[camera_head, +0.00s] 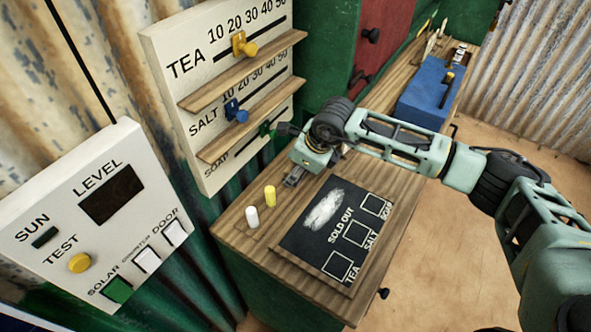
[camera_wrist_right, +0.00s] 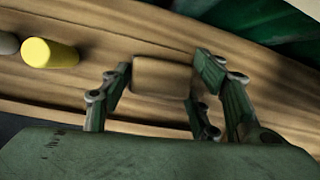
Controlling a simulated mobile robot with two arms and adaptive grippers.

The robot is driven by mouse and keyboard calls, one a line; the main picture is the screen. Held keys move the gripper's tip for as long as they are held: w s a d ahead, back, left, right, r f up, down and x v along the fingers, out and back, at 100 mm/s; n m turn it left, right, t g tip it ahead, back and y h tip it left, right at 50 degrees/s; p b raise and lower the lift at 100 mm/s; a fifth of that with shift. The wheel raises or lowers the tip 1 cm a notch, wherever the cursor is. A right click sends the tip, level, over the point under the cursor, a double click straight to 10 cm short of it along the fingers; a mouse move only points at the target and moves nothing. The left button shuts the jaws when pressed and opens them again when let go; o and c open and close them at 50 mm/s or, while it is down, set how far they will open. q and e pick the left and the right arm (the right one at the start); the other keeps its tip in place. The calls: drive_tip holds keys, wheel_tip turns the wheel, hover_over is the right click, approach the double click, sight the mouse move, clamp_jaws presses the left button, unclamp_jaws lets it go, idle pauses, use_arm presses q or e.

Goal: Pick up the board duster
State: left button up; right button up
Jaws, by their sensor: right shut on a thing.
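The board duster (camera_wrist_right: 162,76) shows in the right wrist view as a brown wooden block. It sits between the two fingers of my right gripper (camera_wrist_right: 164,70), which is shut on it. In the head view my right gripper (camera_head: 294,178) points down at the back of the wooden counter, just beyond the chalkboard; the duster is hidden there by the gripper. I cannot tell whether the duster touches the counter. My left gripper is not in view.
The slider panel (camera_head: 165,42) rises close behind the gripper. A blue box (camera_head: 428,92) is farther back.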

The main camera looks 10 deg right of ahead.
drive_tip(key=shift+s+d+r+b, duration=0.15)
drive_tip(key=shift+d+r+b, duration=0.1)
drive_tip(key=shift+b, duration=0.2)
drive_tip(key=shift+c, duration=0.6)
drive_tip(key=r+b, duration=0.1)
drive_tip(key=r, duration=0.3)
drive_tip(key=r+b, duration=0.1)
drive_tip(key=r, duration=0.1)
drive_tip(key=shift+s+d+r+b, duration=0.2)
drive_tip(key=shift+s+d+b, duration=0.05)
drive_tip(key=shift+b, duration=0.1)
drive_tip(key=s+d+b, duration=0.5)
drive_tip(key=s+d, duration=0.7)
drive_tip(key=shift+s+d, duration=0.1)
drive_tip(key=shift+s, duration=0.05)
drive_tip(key=shift+s+d, duration=0.45)
drive_tip(key=shift+s, duration=0.15)
